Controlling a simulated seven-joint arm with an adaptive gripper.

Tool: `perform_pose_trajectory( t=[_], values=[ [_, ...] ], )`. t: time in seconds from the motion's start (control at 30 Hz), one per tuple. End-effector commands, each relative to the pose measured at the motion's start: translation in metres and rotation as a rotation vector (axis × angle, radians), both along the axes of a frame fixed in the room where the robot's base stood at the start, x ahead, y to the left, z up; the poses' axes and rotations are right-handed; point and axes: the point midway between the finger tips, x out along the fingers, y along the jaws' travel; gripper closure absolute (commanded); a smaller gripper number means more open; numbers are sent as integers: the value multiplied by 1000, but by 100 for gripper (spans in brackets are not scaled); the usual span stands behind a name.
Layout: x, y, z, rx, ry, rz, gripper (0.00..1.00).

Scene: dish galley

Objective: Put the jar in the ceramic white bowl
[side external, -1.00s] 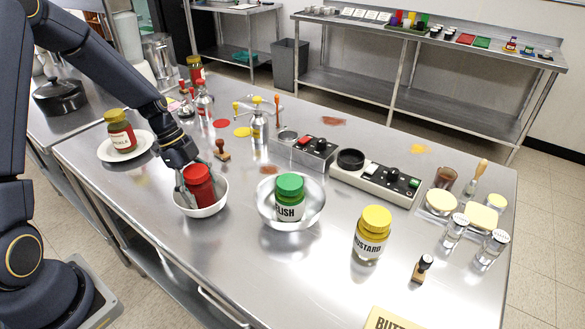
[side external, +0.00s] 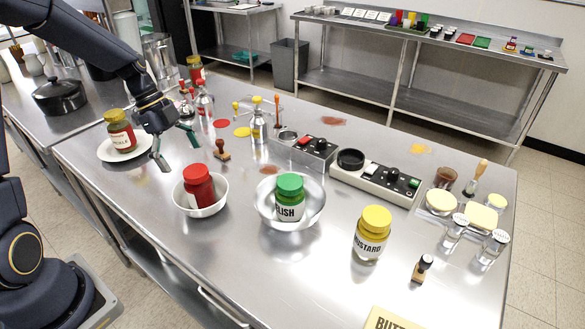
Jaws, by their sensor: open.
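A red jar (side external: 198,185) stands in the ceramic white bowl (side external: 187,207) at the left of the steel table. My gripper (side external: 175,148) is open and empty, above and to the left of the bowl, apart from the red jar. A jar with a yellow-olive lid (side external: 121,131) stands on a white plate (side external: 106,155) to the left of my gripper. A green-lidded relish jar (side external: 289,197) stands in a shiny metal bowl (side external: 268,218). A yellow mustard jar (side external: 371,235) stands on the bare table to the right.
Wooden-handled stamps (side external: 221,150) and (side external: 422,268) stand on the table. Bottles (side external: 259,122) and control boxes (side external: 375,180) line the back. Glass shakers (side external: 492,248) stand at the right. The front middle of the table is clear.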

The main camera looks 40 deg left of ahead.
Motion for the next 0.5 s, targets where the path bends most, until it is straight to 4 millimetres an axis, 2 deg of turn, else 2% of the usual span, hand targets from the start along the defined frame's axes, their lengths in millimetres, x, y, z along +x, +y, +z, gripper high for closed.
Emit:
perform_pose_trajectory(
  t=[0.1,0.27,0.37,0.5],
  values=[
    [-1,8,18,2,-2,1,3],
    [-3,9,32,12,6,13,3],
    [-11,-4,49,65,34,94,3],
    [-39,-39,87,191,60,369,3]
  ],
)
